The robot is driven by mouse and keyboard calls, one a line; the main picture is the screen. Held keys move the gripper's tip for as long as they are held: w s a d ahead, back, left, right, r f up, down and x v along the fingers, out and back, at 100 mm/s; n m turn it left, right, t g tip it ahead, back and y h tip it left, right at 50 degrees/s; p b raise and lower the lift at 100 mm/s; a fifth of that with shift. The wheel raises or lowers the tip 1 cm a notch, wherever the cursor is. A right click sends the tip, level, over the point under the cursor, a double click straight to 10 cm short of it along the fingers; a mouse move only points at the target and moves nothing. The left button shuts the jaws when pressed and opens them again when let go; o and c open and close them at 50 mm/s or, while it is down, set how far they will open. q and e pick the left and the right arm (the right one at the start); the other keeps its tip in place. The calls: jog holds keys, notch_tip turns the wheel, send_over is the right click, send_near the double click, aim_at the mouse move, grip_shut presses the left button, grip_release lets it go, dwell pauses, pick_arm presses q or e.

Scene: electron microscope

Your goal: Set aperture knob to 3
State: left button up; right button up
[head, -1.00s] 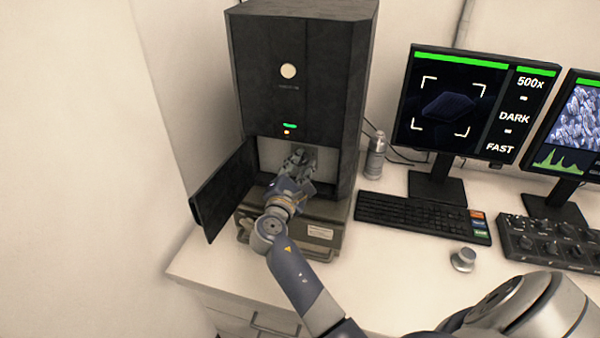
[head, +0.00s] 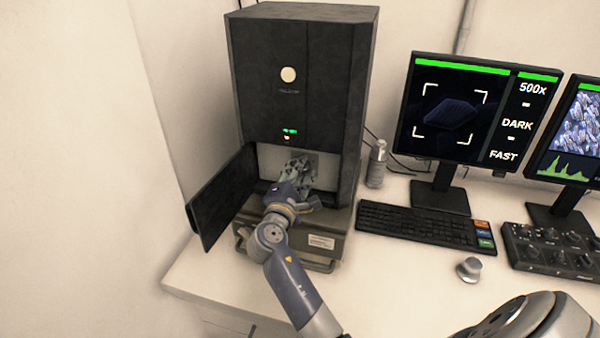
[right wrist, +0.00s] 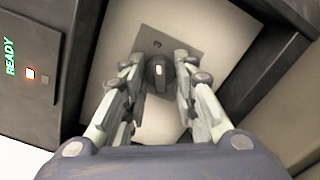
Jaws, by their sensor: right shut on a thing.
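The dark aperture knob (right wrist: 158,74) sits on a grey plate (right wrist: 180,40) in the right wrist view. In the head view my right gripper (head: 299,172) hides the knob. The rest of the knob's scale cannot be made out. My left gripper is not in view.
The chamber door (head: 222,200) stands open to the left. The chamber walls close in around my right gripper.

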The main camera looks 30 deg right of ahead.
jog(key=o, duration=1)
jog(key=shift+o, duration=0.2)
jog(key=v, duration=0.7)
jog(key=shift+s+a, duration=0.15)
